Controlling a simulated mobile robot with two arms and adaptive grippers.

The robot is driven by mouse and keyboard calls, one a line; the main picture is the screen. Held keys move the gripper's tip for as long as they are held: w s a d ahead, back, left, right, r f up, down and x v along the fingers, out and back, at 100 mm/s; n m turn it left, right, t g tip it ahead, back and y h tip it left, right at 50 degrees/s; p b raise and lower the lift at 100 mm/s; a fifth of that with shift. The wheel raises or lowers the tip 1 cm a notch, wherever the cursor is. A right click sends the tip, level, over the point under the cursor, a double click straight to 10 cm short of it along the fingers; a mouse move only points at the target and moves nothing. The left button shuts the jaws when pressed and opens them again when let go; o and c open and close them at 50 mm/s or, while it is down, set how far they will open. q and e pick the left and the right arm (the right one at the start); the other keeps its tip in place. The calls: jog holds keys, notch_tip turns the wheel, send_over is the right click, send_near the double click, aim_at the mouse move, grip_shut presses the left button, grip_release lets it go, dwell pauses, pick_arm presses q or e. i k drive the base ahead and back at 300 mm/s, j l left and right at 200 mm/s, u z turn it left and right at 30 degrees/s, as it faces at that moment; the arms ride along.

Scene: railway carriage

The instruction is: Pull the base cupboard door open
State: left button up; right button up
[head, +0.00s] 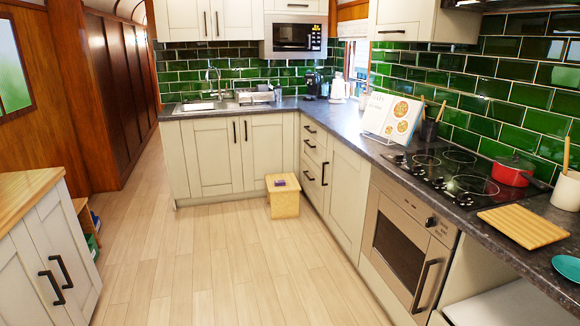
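Several base cupboard doors show in the head view, and all look shut. Two cream doors, a left one (211,160) and a right one (268,155), stand under the sink counter with dark upright handles side by side. Another cream door (344,195) is between the drawers and the oven, with a dark handle (325,174) on its left side. A separate cabinet at the lower left has cream doors (70,240) with two dark handles. I cannot tell which door the task means. Neither of my grippers is in view.
A wooden stool or box (283,199) with a small purple item stands on the floor by the corner drawers (312,150). The oven (402,250) is at the right under the hob (450,175). The wooden floor (215,265) between the cabinets is clear.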

aim_at(348, 175)
jog(key=i+u, duration=0.3)
jog(key=i, duration=1.65)
jog(key=i+j+z, duration=0.2)
jog(key=i+z, duration=0.2)
jog(key=i, duration=0.25)
jog(key=i+j+z, duration=0.45)
jog(key=i, duration=0.15)
jog(key=i+j+z, duration=0.4)
jog(key=i+j, duration=0.1)
jog(key=i, duration=0.1)
